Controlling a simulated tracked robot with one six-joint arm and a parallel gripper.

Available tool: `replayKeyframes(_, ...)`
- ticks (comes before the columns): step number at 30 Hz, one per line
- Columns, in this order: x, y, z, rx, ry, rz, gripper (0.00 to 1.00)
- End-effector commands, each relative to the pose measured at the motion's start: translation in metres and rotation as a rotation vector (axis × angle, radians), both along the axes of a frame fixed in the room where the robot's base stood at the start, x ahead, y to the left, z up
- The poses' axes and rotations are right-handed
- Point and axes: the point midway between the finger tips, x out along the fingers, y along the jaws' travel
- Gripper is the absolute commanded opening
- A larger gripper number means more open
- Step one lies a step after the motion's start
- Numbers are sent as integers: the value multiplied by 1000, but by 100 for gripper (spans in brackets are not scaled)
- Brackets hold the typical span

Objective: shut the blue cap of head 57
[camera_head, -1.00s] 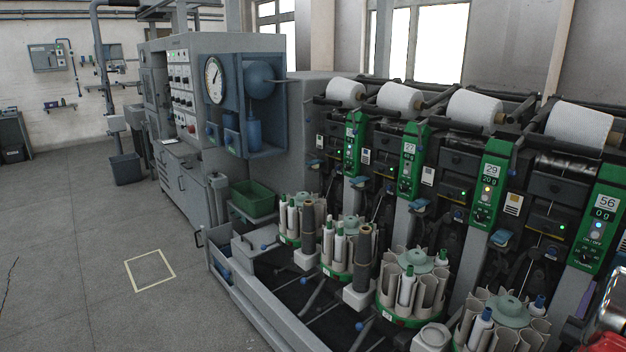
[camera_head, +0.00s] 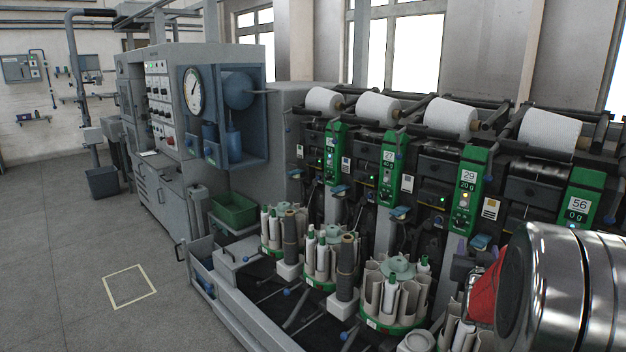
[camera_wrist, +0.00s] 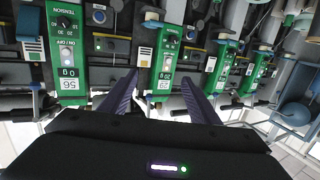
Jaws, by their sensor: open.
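I see no head labelled 57 in either view. The nearest readable head is head 56 (camera_head: 578,208), a green panel reading 0 g at the right of the head view; its panel shows upside down in the wrist view (camera_wrist: 68,60). Small blue caps sit low beside the panels, one near head 29 (camera_head: 480,241) and one further left (camera_head: 400,212). Which head each belongs to is unclear. My gripper (camera_wrist: 160,76) is open and empty in the wrist view, its two dark purple fingers pointing towards the machine front, apart from any cap.
Large white cones (camera_head: 548,130) lie along the machine top. Round bobbin holders (camera_head: 385,312) stand in front, inside a low grey rail. A green bin (camera_head: 233,210) stands beside the grey cabinet (camera_head: 165,120). The floor at left (camera_head: 60,260) is clear. My shiny arm hides the right side.

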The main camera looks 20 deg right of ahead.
Motion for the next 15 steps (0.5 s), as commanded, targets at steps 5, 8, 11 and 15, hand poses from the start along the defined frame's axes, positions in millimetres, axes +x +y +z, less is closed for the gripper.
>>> replayKeyframes(5, 12, 65, 11, 66, 84, 85, 56)
replayKeyframes(8, 13, 100, 14, 102, 136, 130, 56)
replayKeyframes(11, 11, 136, 16, 135, 190, 175, 56)
replayKeyframes(15, 1, 186, 17, 178, 267, 237, 56)
